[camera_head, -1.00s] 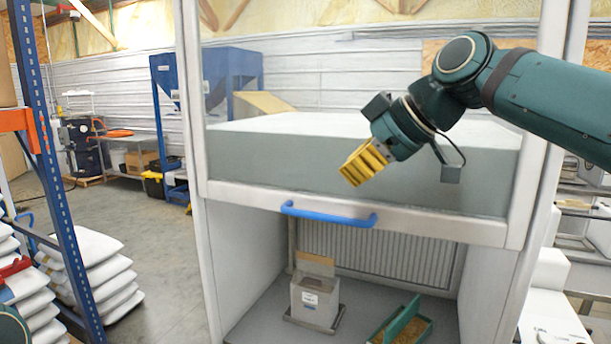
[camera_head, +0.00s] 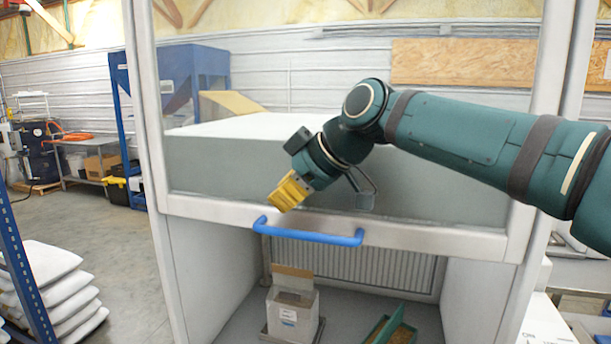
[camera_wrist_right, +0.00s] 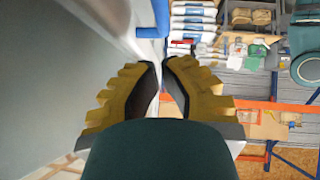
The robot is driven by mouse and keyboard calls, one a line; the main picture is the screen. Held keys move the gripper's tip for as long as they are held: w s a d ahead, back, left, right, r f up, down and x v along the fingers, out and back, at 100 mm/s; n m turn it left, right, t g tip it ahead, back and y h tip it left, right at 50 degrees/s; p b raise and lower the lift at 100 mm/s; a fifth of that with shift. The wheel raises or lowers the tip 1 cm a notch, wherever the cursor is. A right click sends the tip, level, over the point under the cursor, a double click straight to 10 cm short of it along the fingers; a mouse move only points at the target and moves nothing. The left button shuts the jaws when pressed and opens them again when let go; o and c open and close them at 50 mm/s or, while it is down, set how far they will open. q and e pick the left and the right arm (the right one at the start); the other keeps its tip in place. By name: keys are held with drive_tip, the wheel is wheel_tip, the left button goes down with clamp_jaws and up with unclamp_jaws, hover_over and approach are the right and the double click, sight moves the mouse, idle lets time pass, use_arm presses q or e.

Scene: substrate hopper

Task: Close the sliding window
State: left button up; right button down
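The sliding window (camera_head: 420,237) is a clear pane in a pale frame on a white cabinet. Its bottom rail is raised, and the cabinet is open below it. A blue bar handle (camera_head: 308,233) is fixed to this rail. My right gripper (camera_head: 283,200), with yellow ribbed fingers, is in front of the pane, just above the left part of the handle and apart from it. In the right wrist view the gripper (camera_wrist_right: 162,72) has a narrow gap between its fingertips with nothing held. The blue handle (camera_wrist_right: 152,22) shows beyond them. My left gripper is out of view.
Inside the cabinet stand an open cardboard box (camera_head: 293,312) and a green tray (camera_head: 385,330). White sacks (camera_head: 62,285) are piled at the left by a blue rack post (camera_head: 22,270). Clear floor lies between sacks and cabinet.

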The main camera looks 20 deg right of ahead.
sight(272, 227)
drive_tip(key=shift+w+d+f, duration=0.15)
drive_tip(key=shift+f, duration=0.85)
drive_tip(key=shift+w+d+f, duration=0.1)
drive_tip(key=shift+w+f, duration=0.05)
drive_tip(key=shift+f, duration=0.8)
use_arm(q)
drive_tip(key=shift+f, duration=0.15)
